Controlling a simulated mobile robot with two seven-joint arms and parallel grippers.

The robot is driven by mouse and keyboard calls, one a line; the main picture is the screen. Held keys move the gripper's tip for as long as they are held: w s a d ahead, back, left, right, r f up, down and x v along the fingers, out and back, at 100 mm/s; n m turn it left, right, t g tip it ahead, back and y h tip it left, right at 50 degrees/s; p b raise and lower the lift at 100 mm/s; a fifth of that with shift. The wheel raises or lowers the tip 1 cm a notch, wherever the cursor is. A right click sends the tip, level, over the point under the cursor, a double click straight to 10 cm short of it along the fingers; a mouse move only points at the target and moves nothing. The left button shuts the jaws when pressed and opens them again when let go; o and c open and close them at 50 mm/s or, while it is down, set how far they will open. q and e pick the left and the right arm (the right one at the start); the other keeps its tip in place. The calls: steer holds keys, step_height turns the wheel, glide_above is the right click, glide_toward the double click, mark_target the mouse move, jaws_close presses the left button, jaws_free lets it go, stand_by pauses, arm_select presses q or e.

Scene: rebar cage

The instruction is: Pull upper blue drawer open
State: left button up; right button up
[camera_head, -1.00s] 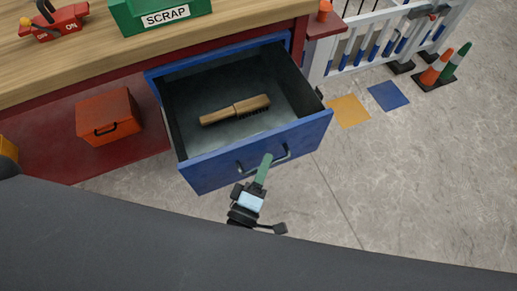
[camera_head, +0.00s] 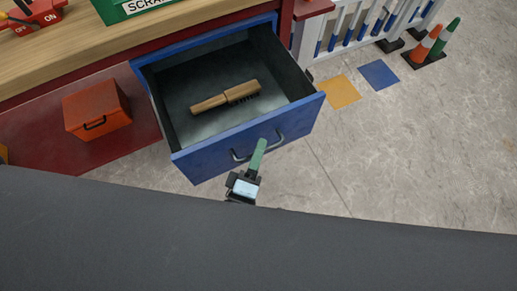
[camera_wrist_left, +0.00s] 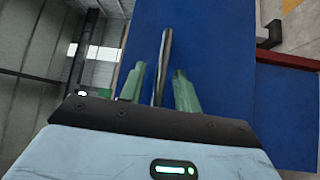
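The upper blue drawer (camera_head: 245,130) is pulled well out of the workbench, its inside exposed. A wooden brush (camera_head: 226,96) lies in it. The drawer's dark bar handle (camera_head: 280,138) is on its front panel, partly hidden by my left gripper (camera_head: 259,146). In the left wrist view, the green fingers of my left gripper (camera_wrist_left: 159,72) stand on either side of the handle bar (camera_wrist_left: 166,45), with a narrow gap visible beside it, so they look open around it. The blue drawer front (camera_wrist_left: 220,70) fills the view behind. My right gripper is not in view.
A white fence (camera_head: 345,30) and cones (camera_head: 430,45) stand at the upper right.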

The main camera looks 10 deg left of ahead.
arm_select(q)
steer(key=v, duration=0.7)
steer(key=shift+s, duration=0.35)
steer(key=shift+a, duration=0.1)
steer(key=shift+s+f, duration=0.1)
